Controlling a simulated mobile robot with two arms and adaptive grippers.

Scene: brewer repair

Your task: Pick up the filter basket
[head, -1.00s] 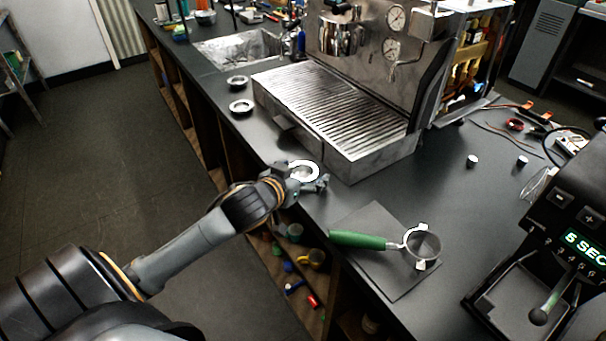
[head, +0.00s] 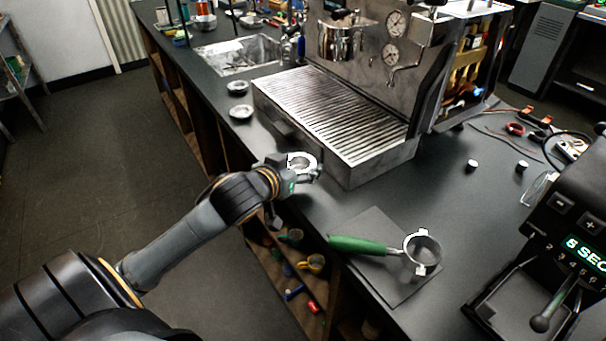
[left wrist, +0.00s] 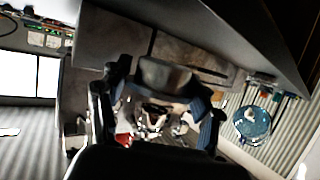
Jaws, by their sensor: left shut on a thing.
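A round metal filter basket with a bright rim (head: 302,158) is at the counter's front edge, just left of the drip tray's near corner in the head view. My left gripper (head: 305,173) is shut on it, and the fingers partly hide its lower side. In the left wrist view the basket (left wrist: 165,76) shows as a metallic cup between the fingertips of my left gripper (left wrist: 160,88). It looks held slightly above the counter. My right gripper is not in view.
Two similar round metal pieces (head: 238,87) (head: 241,112) lie left of the espresso machine's drip tray (head: 340,112). A green-handled portafilter (head: 365,245) lies on a dark mat (head: 385,288). A grinder (head: 560,250) stands at right. Open shelves with small items lie below the counter edge.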

